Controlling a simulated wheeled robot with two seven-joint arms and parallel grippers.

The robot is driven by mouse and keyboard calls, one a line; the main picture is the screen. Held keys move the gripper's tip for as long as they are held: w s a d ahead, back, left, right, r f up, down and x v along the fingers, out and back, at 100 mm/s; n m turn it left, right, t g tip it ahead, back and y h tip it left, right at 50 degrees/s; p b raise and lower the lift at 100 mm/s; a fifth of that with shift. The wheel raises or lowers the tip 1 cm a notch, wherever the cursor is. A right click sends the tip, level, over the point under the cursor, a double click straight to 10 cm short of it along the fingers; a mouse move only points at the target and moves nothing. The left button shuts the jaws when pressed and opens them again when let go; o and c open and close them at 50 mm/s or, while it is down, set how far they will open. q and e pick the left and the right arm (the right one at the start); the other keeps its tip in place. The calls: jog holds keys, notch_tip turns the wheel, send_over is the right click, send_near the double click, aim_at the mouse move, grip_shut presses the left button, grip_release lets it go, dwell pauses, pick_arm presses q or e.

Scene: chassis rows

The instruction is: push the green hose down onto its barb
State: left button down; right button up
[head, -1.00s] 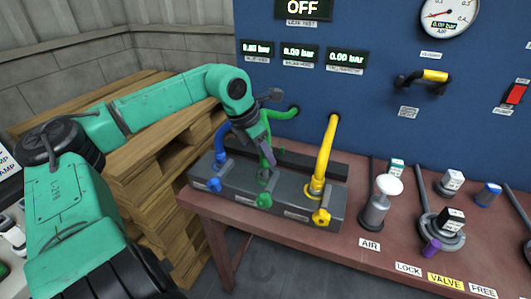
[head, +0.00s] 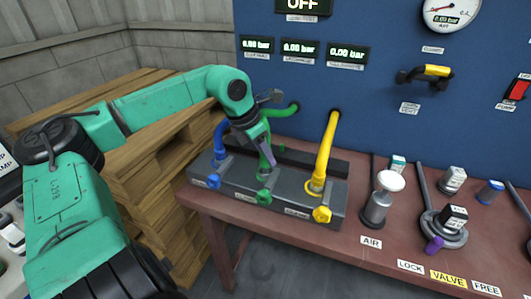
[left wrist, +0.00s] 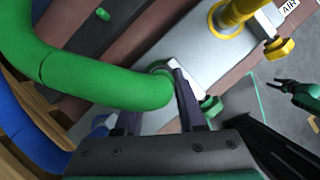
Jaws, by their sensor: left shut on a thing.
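The green hose (head: 284,111) comes out of the blue panel and bends down to the middle port of the dark manifold block (head: 230,189). My left gripper (head: 266,152) is shut on the hose near its lower end, just above the block. In the left wrist view the hose (left wrist: 110,84) curves in from the left, and its end lies by the purple-grey fingers (left wrist: 188,100). The barb is hidden, so I cannot tell how far the hose sits on it. What looks like my right gripper (left wrist: 290,92) shows at the right edge of the wrist view, away from the hose.
A blue hose (head: 219,136) and a yellow hose (head: 326,150) stand on either side. Blue, green (head: 264,196) and yellow knobs line the block's front. A white-topped plunger (head: 381,201) and small labelled parts stand to the right. Wooden pallets (head: 150,180) are at the left.

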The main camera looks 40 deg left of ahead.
pick_arm(q)
jog(key=shift+f+b, duration=1.4)
jog(key=shift+f, duration=0.4)
jog(key=shift+c, duration=2.1)
grip_release()
jog(key=shift+r, duration=0.1)
jog(key=shift+s+r, duration=0.15)
jog(key=shift+r, duration=0.3)
jog(key=b+v, duration=0.1)
jog(key=v, duration=0.4)
jog(key=shift+a, duration=0.1)
jog(key=v, duration=0.8)
jog(key=shift+r, duration=0.3)
jog(key=shift+s, duration=0.1)
